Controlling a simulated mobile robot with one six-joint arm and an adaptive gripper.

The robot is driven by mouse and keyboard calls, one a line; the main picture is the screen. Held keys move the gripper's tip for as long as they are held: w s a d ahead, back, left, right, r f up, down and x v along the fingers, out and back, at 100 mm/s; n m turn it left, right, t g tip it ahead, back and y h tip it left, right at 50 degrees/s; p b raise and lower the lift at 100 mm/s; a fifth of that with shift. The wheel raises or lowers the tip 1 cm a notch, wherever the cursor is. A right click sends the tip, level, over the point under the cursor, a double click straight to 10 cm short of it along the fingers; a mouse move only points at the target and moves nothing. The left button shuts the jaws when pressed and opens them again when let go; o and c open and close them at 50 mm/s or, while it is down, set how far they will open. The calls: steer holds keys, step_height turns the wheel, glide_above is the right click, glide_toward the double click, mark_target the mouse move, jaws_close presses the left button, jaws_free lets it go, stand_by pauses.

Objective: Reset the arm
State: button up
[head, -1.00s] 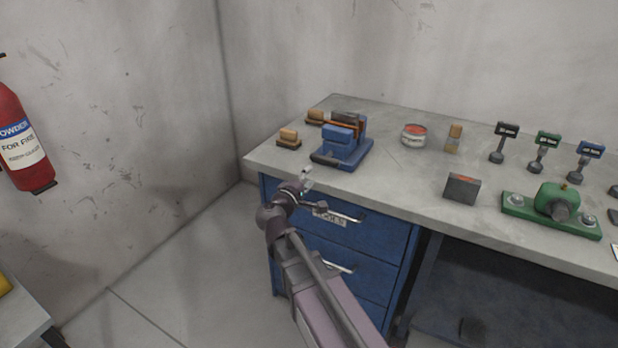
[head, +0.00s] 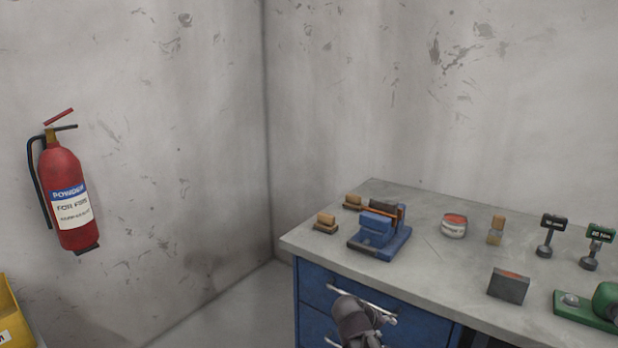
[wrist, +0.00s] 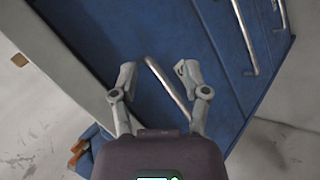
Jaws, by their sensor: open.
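In the head view my arm shows only at the bottom, in front of the cabinet (head: 318,300) under the bench; the fingers are not clear there.
The grey workbench (head: 430,262) carries a blue vise-like fixture (head: 378,232), small brushes (head: 326,222), a red-topped tin (head: 454,226), a grey block (head: 508,286) and a green device (head: 585,308). A fire extinguisher (head: 66,195) hangs on the left wall. A yellow bin (head: 8,315) is at lower left.

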steer(key=shift+s+a+f+m+g+y, duration=1.55)
steer(key=shift+s+f+g+y, duration=0.95)
steer(key=shift+s+y, duration=2.05)
step_height(320, 180, up, 16)
steer(key=s+h+p, duration=0.1)
steer(key=p, duration=1.5)
steer(key=shift+f, duration=0.15)
